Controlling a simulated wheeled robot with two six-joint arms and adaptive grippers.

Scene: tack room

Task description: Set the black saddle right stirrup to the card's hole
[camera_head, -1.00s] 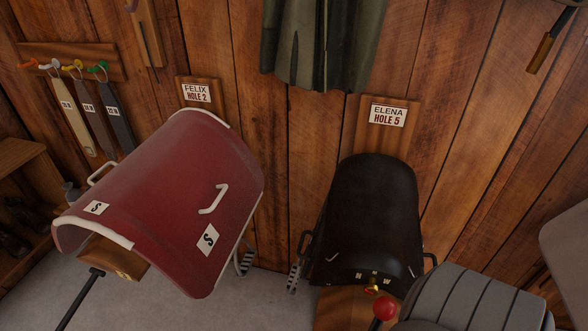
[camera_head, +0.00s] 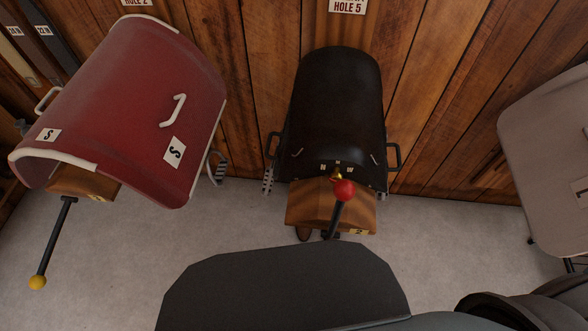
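The black saddle (camera_head: 335,110) sits on a wooden rack (camera_head: 315,205) against the plank wall, in the middle of the head view. It has a dark handle (camera_head: 392,156) on its right side and another (camera_head: 274,147) on its left. A strap with pale marks (camera_head: 268,179) hangs at its left side. At its right side the strap and stirrup are mostly hidden, and no hole can be read. The card (camera_head: 348,6) above the saddle is cut by the top edge; it reads HOLE 5. Neither of my grippers is in view.
A lever with a red knob (camera_head: 345,190) stands in front of the black saddle. A red saddle (camera_head: 140,105) with a yellow-knobbed lever (camera_head: 38,282) is at left. A grey-beige saddle (camera_head: 550,130) is at right. Grey floor (camera_head: 450,225) lies clear between the racks.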

